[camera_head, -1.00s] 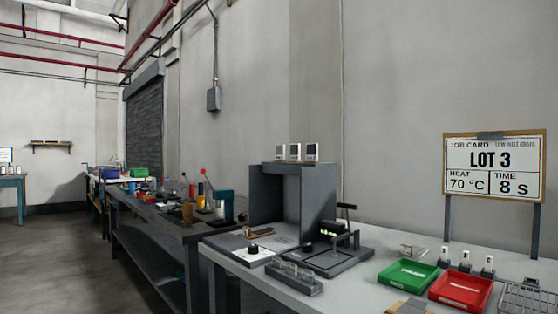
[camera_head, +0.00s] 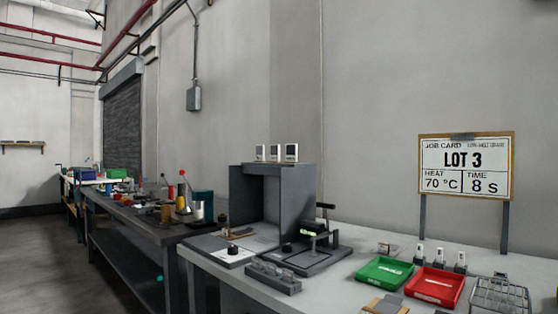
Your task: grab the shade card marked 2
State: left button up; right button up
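Three small white-framed cards (camera_head: 276,153) stand in a row on top of the grey open-fronted booth (camera_head: 257,200). They look like shade cards, but their markings are too small to read, so I cannot tell which is marked 2. Several small upright pieces (camera_head: 438,257) stand on the light bench behind the trays; their markings are also unreadable. Neither of my grippers shows in the head view.
The light bench (camera_head: 345,278) holds a green tray (camera_head: 384,271), a red tray (camera_head: 434,286), a wire rack (camera_head: 500,294), a black press-like device (camera_head: 318,245) and a grey slotted block (camera_head: 273,278). A job card board (camera_head: 466,165) reads LOT 3. A cluttered dark bench (camera_head: 130,212) stands left; open floor lies before it.

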aim_at(274, 149)
jog(key=i+j, duration=0.2)
jog(key=j, duration=0.15)
jog(key=i+j, duration=0.15)
jog(key=j, duration=0.2)
jog(key=i+j, duration=0.2)
jog(key=j, duration=0.15)
jog(key=i+j, duration=0.15)
jog(key=j, duration=0.2)
jog(key=i+j+z, duration=0.1)
jog(key=j, duration=0.25)
jog(key=i+j, duration=0.25)
jog(key=j, duration=0.15)
jog(key=i+j, duration=0.15)
jog(key=j, duration=0.2)
